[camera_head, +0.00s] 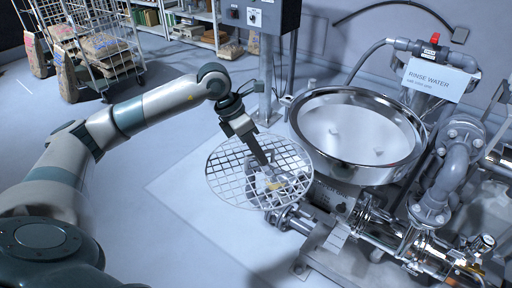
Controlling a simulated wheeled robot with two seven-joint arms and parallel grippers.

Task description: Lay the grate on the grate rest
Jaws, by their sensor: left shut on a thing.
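A round metal grate (228,172) with a square mesh hangs in the air left of the steel hopper bowl (352,178). My left gripper (268,178) is shut on the grate, near its right part. A small pale and yellowish patch shows on the mesh at the fingertips; I cannot tell what it is. The grate overlaps the view of the pale floor mat and pipework below it. I cannot pick out the grate rest for certain. My right gripper is not in view.
The open hopper holds white material, with a rinse water sign (440,78) and pipes (447,165) to its right. A control box (262,14) on a post stands behind. A wire cart (90,45) with sacks is at the back left. The floor at left is clear.

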